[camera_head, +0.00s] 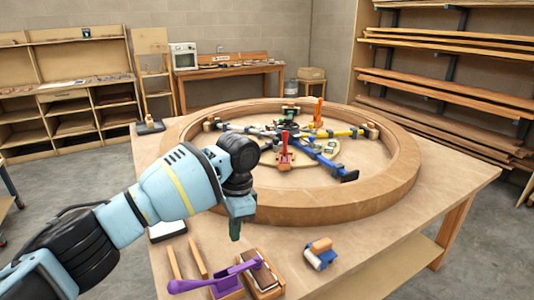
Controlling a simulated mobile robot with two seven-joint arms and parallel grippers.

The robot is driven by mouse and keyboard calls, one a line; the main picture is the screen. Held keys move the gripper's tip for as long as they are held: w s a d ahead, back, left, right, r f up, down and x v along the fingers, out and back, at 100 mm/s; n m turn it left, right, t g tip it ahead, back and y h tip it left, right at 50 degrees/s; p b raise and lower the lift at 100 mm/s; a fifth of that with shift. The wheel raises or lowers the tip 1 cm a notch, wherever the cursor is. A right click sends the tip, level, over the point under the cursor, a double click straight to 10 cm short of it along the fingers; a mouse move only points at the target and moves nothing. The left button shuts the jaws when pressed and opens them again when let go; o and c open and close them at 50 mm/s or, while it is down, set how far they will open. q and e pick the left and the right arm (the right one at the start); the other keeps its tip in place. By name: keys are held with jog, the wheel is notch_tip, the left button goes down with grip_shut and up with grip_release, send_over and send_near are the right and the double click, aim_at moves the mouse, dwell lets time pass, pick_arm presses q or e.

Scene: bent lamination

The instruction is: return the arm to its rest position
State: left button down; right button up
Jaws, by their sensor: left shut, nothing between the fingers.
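My left arm comes in from the left and reaches over the near left part of the workbench (370,268). My left gripper (235,232) points down, shut and empty, above the bench in front of the wooden ring (340,205). It is left of the ring's near edge and behind a purple-handled tool (215,281). My right gripper does not show.
Inside the ring are clamps with blue, yellow, red and orange parts (325,165). Wooden strips (188,260), a brown block (263,276) and a blue-and-wood roller (320,253) lie near the front. The bench's right front is clear. Shelves (450,80) with boards stand behind.

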pick_arm(q)
jog(key=s+d+f+n+h, duration=0.15)
jog(key=s+d+f, duration=0.25)
jog(key=s+f, duration=0.75)
jog(key=s+d+f+n+h, duration=0.1)
jog(key=s+d+f+h, duration=0.2)
jog(key=s+f, duration=0.85)
jog(key=s+a+f+n+t+y, duration=0.15)
jog(key=s+a+n, duration=0.25)
jog(key=s+a, duration=0.6)
jog(key=s+a+n+y, duration=0.2)
jog(key=s+a+n, duration=0.2)
jog(key=s+a, duration=0.6)
jog(key=w+d+f+t+h, duration=0.1)
jog(key=w+d+f+t, duration=0.1)
jog(key=f+t, duration=0.2)
jog(key=w+d+f+t+h+p, duration=0.1)
jog(key=w+d+f+t, duration=0.1)
jog(key=f+t, duration=0.2)
jog(key=shift+w+d, duration=0.3)
jog(key=shift+w, duration=0.1)
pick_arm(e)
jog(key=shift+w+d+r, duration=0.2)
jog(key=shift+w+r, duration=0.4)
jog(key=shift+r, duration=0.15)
